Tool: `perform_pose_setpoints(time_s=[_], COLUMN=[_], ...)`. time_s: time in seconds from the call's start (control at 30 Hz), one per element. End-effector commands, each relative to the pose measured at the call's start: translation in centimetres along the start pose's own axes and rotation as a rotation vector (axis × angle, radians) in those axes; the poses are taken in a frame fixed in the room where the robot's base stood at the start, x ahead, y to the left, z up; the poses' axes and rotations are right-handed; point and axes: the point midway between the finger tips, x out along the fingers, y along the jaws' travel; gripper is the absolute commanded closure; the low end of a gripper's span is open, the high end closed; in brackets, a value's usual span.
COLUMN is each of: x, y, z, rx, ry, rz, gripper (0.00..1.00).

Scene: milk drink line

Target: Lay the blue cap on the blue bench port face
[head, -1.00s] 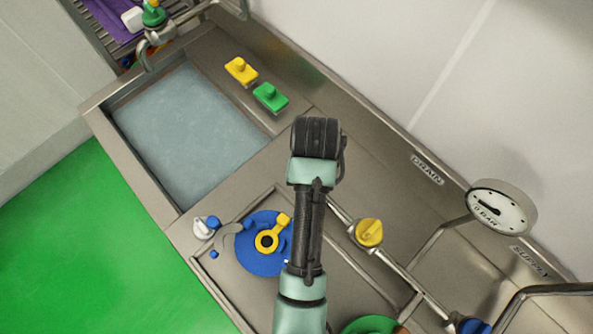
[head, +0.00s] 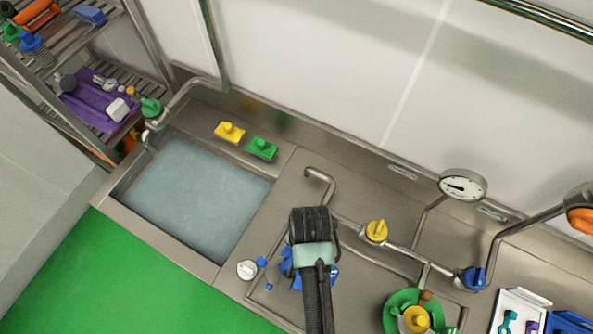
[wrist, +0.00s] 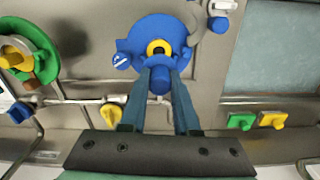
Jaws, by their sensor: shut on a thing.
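My gripper (wrist: 158,76) is shut on a blue piece (wrist: 159,84), apparently the blue cap, seen between the fingertips in the wrist view. Just beyond it is a round blue disc (wrist: 143,30) with a yellow ring (wrist: 157,43) on it, partly hidden by the held piece. I take the disc for the blue bench port face but cannot be sure. Whether the held piece touches it cannot be told. In the head view my arm covers most of this spot, and only blue edges (head: 287,264) show beside it.
A green dish (head: 394,300) with a yellow part stands right. A pipe with a yellow valve (head: 376,231) and a blue valve (head: 473,278) runs behind. The sink (head: 195,190) is at left.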

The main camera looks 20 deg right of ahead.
Motion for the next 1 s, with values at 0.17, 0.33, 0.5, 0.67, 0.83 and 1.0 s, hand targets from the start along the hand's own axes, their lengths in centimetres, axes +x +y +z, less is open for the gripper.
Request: perform_pose_setpoints(time_s=[0.17,0.33,0.5,0.67,0.83,1.0], x=[0.7,2.2,4.5,6.0,7.3,8.4], y=[0.2,0.2,0.2,0.1,0.1,0.1], z=[0.0,0.1,0.0,0.0,0.0,0.0], rx=[0.011,0.009,0.009,0.008,0.007,0.007], ry=[-0.002,-0.002,-0.001,0.000,0.000,0.000], rz=[0.002,0.002,0.001,0.000,0.001,0.000], gripper=[1.00,1.00,1.00,1.00,1.00,1.00])
